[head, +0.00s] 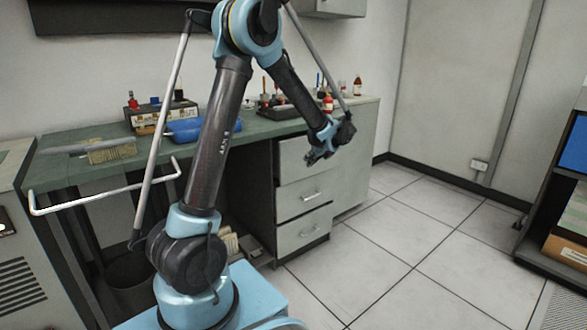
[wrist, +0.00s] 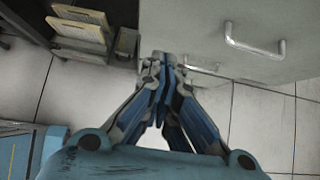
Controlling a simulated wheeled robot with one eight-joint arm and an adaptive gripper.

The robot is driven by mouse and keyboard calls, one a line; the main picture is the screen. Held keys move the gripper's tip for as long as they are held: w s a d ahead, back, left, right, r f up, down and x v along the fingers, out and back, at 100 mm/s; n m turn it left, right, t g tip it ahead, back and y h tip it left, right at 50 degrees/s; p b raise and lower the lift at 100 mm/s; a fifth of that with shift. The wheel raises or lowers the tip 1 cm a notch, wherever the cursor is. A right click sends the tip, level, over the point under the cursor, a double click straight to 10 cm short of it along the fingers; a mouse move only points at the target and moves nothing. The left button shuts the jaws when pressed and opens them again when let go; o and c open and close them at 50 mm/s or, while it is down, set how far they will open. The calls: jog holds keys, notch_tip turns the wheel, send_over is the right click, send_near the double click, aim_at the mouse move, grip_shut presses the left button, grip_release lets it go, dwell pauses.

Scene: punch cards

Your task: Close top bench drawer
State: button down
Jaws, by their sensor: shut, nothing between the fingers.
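The bench (head: 250,140) has a green top and a column of light grey drawers at its right end. The top drawer (head: 292,160) is partly hidden behind my gripper (head: 318,156), and I cannot tell how far out it stands. The middle drawer (head: 290,203) and bottom drawer (head: 300,234) show below it with bar handles. In the wrist view my gripper (wrist: 163,62) is shut and empty, its fingertips at the lower left edge of a pale drawer front (wrist: 200,25) with a metal handle (wrist: 255,45). Contact cannot be told.
A blue tray (head: 190,129), a box with bottles (head: 160,113) and a dark tray (head: 280,108) stand on the bench top. A dark shelf (head: 560,190) stands at the far right. The tiled floor (head: 430,250) between is clear.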

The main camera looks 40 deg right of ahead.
send_near(288, 171)
notch_tip(288, 171, down, 4)
jog(key=w, duration=0.3)
jog(key=shift+d+r, duration=0.15)
jog(key=shift+d, duration=0.05)
dwell(0.5)
